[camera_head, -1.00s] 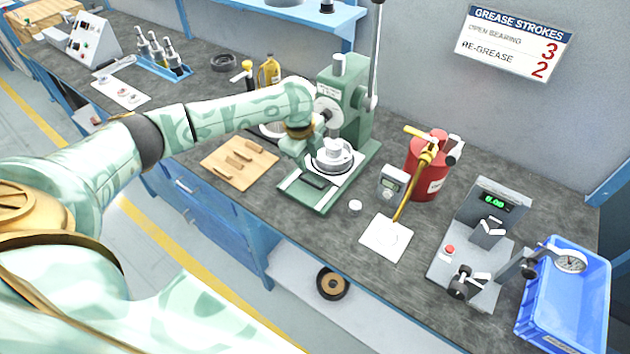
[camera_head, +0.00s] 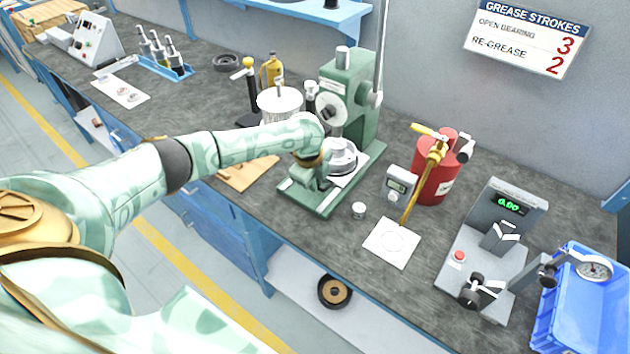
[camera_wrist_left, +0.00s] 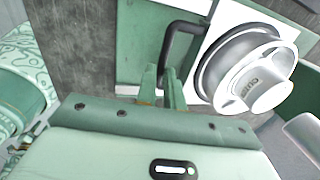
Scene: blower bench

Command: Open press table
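The green press (camera_head: 345,95) stands on the bench with its base reaching toward me. Its table (camera_head: 345,180) carries a pale plate with a round metal part (camera_head: 342,158) on it. In the left wrist view, the round part (camera_wrist_left: 240,75) sits on the white plate, right of a black bar handle (camera_wrist_left: 182,27). My left gripper (camera_head: 322,182) is over the front of the press and hides the handle in the head view. In the wrist view, its two fingers (camera_wrist_left: 163,85) are close together with the handle's near end between them. My right gripper is not in view.
Right of the press are a small cap (camera_head: 359,210), a meter (camera_head: 399,183), a white sheet (camera_head: 391,243) and a red grease can (camera_head: 437,175). A wooden board (camera_head: 245,175) lies to the left, partly behind my arm. A white cylinder (camera_head: 280,103) stands behind my arm.

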